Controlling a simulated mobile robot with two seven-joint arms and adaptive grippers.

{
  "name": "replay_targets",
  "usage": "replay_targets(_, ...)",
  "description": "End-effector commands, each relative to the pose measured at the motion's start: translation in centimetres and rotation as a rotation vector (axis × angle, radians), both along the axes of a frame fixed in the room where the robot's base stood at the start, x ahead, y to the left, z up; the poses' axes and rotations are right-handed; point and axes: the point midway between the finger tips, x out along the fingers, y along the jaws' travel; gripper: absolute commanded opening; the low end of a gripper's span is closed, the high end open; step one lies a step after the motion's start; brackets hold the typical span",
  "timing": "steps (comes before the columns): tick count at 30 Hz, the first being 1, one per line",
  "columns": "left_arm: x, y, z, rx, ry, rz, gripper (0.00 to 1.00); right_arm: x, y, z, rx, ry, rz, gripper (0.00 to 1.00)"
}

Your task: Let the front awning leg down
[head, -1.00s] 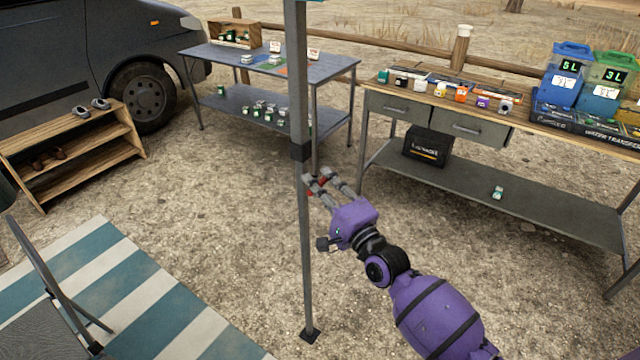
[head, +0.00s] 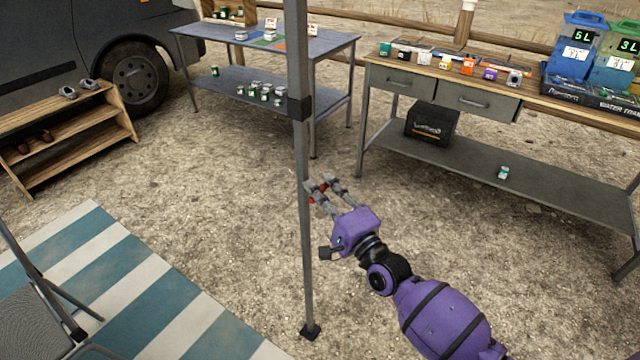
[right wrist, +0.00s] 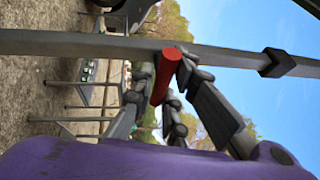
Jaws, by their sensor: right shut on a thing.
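The front awning leg (head: 305,255) is a thin grey pole standing upright in the head view. A black collar (head: 300,108) sits between its thicker upper tube (head: 296,45) and its thinner lower tube. A black foot (head: 310,332) ends it at the bottom; I cannot tell whether it touches the ground. My right gripper (head: 318,188) is at the lower tube, below the collar. In the right wrist view it is shut on a red handle (right wrist: 164,80) that sticks out from the pole. The collar also shows there (right wrist: 277,63). My left gripper is out of view.
A striped rug (head: 120,290) and a folding chair (head: 40,290) are at lower left. A wooden shoe rack (head: 70,130) stands by the van (head: 60,45). A blue table (head: 330,45) and a workbench (head: 540,180) stand behind. Bare gravel surrounds the foot.

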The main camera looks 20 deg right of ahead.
Motion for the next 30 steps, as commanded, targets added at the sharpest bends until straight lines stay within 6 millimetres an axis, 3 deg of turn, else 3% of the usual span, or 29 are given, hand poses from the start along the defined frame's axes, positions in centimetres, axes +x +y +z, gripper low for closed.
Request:
replay_targets(10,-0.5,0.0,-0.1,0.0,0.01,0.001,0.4,0.0,0.1,0.3,0.011,-0.005,0.002,0.0)
replay_targets(11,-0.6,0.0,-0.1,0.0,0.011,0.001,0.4,0.0,0.1,0.3,0.011,-0.007,0.003,0.18)
replay_targets(14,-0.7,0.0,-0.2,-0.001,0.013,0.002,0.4,0.0,0.1,0.3,0.008,-0.007,0.001,0.31)
replay_targets(24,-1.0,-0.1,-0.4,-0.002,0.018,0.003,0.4,-0.2,0.0,0.1,0.003,-0.004,0.001,0.31)
replay_targets(30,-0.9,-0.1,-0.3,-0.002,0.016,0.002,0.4,-2.6,-0.7,-0.5,0.002,-0.003,0.0,0.31)
